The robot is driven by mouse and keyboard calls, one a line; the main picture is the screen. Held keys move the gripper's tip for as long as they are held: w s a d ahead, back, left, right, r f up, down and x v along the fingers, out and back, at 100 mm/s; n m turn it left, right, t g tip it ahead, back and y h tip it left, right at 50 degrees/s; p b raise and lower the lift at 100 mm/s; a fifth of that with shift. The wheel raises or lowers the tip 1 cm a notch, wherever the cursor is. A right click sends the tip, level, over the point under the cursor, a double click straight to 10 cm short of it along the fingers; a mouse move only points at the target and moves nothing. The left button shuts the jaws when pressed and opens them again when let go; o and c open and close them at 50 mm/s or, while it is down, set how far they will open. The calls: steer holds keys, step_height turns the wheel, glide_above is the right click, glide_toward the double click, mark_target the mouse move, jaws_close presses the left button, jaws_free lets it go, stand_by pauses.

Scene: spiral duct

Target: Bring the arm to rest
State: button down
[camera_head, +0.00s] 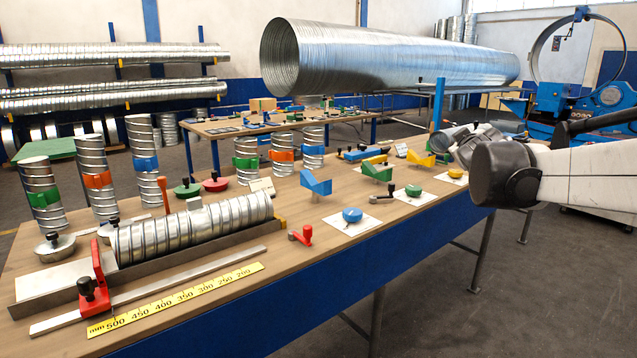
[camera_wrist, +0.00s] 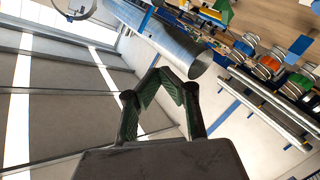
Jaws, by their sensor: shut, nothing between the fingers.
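My arm reaches in from the right edge in the head view, over the right end of the workbench (camera_head: 440,205). My gripper shows in the wrist view (camera_wrist: 165,82); its two dark fingers meet at the tips with nothing between them. Beyond the fingertips the wrist view shows the large spiral duct (camera_wrist: 175,45) and the hall, tilted. The gripper's fingers cannot be made out in the head view.
A ribbed duct piece (camera_head: 195,230) lies in a metal channel beside a yellow ruler (camera_head: 175,300). Upright duct pieces, a red handle (camera_head: 301,235) and coloured blocks stand on the bench. The big spiral duct (camera_head: 390,60) hangs behind. A blue machine (camera_head: 560,100) stands at the back right.

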steer(key=s+a+f+m+g+y, duration=0.1)
steer(key=s+a+f+g, duration=0.2)
steer(key=s, duration=1)
steer(key=s+a+f+m+g+y, duration=0.2)
steer(key=s+a+f, duration=0.5)
steer(key=s+f, duration=0.5)
steer(key=s+a+f+m+g+y+p, duration=0.1)
steer(key=s+a+f+g, duration=0.2)
steer(key=s, duration=1.2)
step_height(320, 180, down, 5)
steer(key=shift+s+a+f+m+g+y, duration=0.2)
steer(key=shift+s+a+m+g+y, duration=0.15)
steer(key=shift+a, duration=0.65)
steer(key=shift+d, duration=0.1)
